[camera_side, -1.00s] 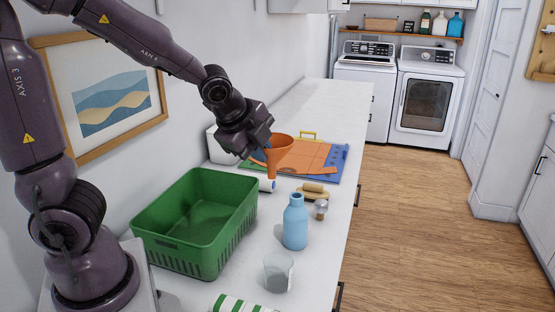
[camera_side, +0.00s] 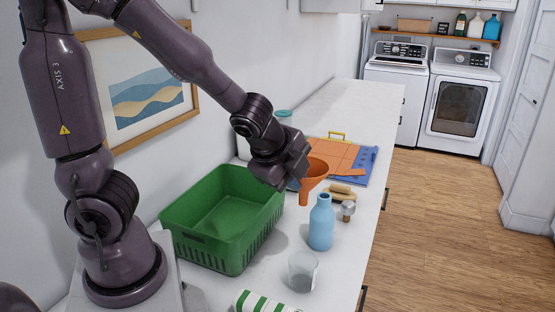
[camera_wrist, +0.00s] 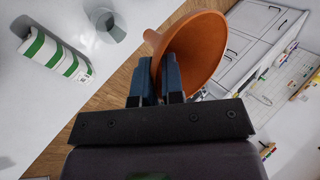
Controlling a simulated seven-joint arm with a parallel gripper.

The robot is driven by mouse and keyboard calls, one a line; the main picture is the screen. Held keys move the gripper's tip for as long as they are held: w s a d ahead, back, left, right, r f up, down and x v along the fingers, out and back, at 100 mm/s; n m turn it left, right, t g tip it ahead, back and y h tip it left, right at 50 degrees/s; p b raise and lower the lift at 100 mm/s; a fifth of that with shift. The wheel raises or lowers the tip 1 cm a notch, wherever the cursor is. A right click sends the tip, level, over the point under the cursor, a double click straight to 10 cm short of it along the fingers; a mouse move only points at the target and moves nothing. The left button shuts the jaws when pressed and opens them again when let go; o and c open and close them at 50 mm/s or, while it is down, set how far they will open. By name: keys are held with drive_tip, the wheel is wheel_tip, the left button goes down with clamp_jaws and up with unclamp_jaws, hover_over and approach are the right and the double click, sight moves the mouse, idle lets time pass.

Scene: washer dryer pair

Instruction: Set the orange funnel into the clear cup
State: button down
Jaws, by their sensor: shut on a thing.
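The orange funnel (camera_side: 313,177) is in my gripper (camera_side: 296,172), held above the counter with its wide mouth up and its spout pointing down. In the wrist view the funnel (camera_wrist: 202,45) is pinched between the two blue fingers (camera_wrist: 160,80). The clear cup (camera_side: 303,272) stands upright on the counter, nearer the camera and lower than the funnel. It also shows in the wrist view, a clear cup (camera_wrist: 108,24) at the top left, apart from the funnel. I see nothing inside the cup.
A blue bottle (camera_side: 321,224) stands between the funnel and the cup. A green basket (camera_side: 232,262) is to the left. A green-and-white striped item (camera_side: 262,302) lies at the front. A small knobbed item (camera_side: 347,209), a brush-like item and a blue-orange board (camera_side: 362,169) are behind.

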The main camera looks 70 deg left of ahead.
drive_tip(key=w+d+f+n+g+y, duration=0.1)
drive_tip(key=d+f+n+g, duration=0.1)
drive_tip(key=n, duration=0.6)
drive_tip(key=w+d+f+n+g+y, duration=0.2)
drive_tip(key=f+n+g, duration=0.1)
drive_tip(key=n+g, duration=0.4)
drive_tip(key=shift+w+d+f+n, duration=0.3)
drive_tip(key=shift+d+f+n, duration=0.1)
drive_tip(key=shift+n, duration=0.7)
drive_tip(key=shift+y, duration=0.3)
drive_tip(key=shift+f, duration=2.9)
drive_tip(key=shift+f, duration=3.1)
drive_tip(key=c, duration=1.2)
unclamp_jaws()
drive_tip(key=shift+f, duration=0.1)
drive_tip(key=shift+o, duration=0.2)
